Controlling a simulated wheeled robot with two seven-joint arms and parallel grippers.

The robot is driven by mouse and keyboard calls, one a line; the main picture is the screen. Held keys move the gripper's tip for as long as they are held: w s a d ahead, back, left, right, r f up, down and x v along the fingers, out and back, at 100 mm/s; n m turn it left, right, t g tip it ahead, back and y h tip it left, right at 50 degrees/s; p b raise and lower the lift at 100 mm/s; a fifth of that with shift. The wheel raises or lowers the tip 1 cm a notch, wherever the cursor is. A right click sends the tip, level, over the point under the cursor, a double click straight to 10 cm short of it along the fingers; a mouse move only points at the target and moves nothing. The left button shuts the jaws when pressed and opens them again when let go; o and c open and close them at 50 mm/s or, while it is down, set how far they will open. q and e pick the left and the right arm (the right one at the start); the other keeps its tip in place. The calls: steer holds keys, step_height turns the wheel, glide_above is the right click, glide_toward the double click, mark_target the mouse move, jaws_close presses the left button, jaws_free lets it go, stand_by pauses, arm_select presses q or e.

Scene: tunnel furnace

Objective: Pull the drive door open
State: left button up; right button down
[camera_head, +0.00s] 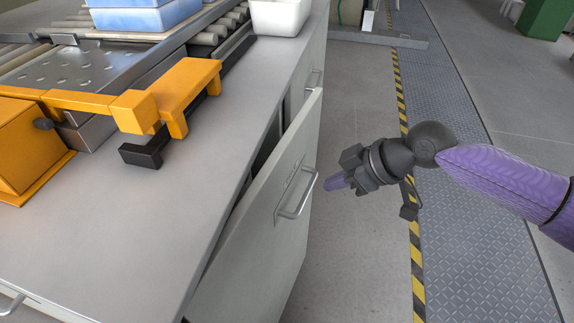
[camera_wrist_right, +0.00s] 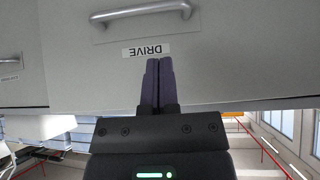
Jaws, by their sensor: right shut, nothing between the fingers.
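The drive door (camera_head: 255,235) is a grey panel on the side of the cabinet, standing ajar with a dark gap between its top edge and the cabinet. Its metal bar handle (camera_head: 297,196) is empty. In the right wrist view, the handle (camera_wrist_right: 140,12) and the DRIVE label (camera_wrist_right: 146,51) appear upside down. My right gripper (camera_head: 334,183) is just right of the handle, apart from it. Its purple fingers (camera_wrist_right: 159,68) are shut together with nothing between them, in front of the door face by the label. My left gripper is not in view.
The cabinet top (camera_head: 150,215) carries an orange bracket (camera_head: 180,92) and a roller conveyor with blue trays (camera_head: 140,14). Another cabinet handle (camera_head: 12,304) is at lower left. Open floor (camera_head: 350,260) lies right of the door, bordered by a yellow-black stripe (camera_head: 415,255).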

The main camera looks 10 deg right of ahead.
steer(key=b, duration=0.5)
glide_toward(285, 203)
steer(key=x, duration=0.5)
steer(key=shift+d+f, duration=0.15)
steer(key=shift+w+a+f, duration=0.2)
steer(key=shift+a+f, duration=0.05)
steer(key=shift+a, duration=0.1)
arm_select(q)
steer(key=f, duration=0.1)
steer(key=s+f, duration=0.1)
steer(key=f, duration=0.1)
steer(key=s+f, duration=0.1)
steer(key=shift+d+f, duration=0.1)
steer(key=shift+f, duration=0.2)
